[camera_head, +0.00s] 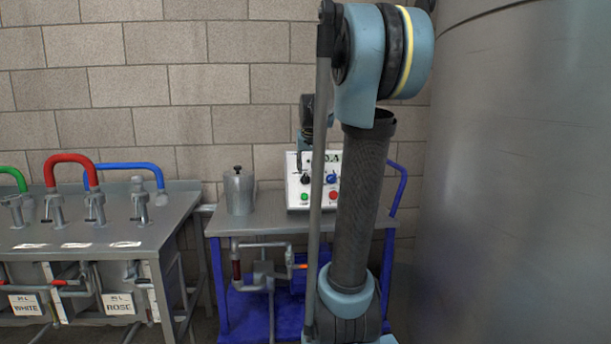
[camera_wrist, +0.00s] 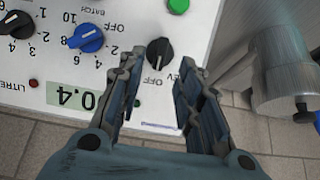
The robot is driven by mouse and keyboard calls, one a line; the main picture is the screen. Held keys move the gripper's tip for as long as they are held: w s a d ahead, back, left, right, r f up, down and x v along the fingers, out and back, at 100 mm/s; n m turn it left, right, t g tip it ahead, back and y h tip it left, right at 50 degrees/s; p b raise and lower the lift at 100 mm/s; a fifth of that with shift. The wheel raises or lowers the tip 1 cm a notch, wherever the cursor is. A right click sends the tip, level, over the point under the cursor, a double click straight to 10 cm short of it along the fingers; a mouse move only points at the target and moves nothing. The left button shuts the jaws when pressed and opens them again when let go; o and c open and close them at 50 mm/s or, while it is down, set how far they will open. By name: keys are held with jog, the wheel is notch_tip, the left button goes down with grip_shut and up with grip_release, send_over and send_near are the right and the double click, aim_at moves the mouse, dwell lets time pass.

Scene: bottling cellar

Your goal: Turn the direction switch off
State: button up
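The direction switch (camera_wrist: 158,52) is a black knob on the white control panel (camera_wrist: 220,12). In the wrist view, which shows the panel upside down, OFF and a partly covered "EV" label lie beside it. My gripper (camera_wrist: 162,72) is open, with one finger on each side of the knob's near edge and nothing held; contact cannot be told. In the head view the panel (camera_head: 293,203) stands on the steel cart, with a black knob (camera_head: 305,178) on it. My gripper (camera_head: 302,155) is just above this knob, partly hidden by my arm.
A blue batch knob (camera_wrist: 87,38), another black knob (camera_wrist: 16,24) and a green button (camera_wrist: 178,5) are close by on the panel. A steel canister (camera_head: 239,191) stands left on the cart. A large tank (camera_head: 525,180) fills the right side.

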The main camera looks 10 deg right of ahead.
jog(key=v, duration=0.6)
jog(key=shift+r, duration=0.15)
jog(key=shift+s, duration=0.1)
jog(key=s+a+f+g, duration=0.1)
jog(key=s+f+g, duration=0.1)
jog(key=s+f, duration=1.2)
jog(key=s+a+f+n+g, duration=0.1)
jog(key=s+a+f+g, duration=0.1)
jog(key=s+f, duration=1.3)
jog(key=s, duration=0.5)
jog(key=shift+a+f+y, duration=0.25)
jog(key=shift+f+y, duration=0.05)
jog(key=shift+s, duration=0.1)
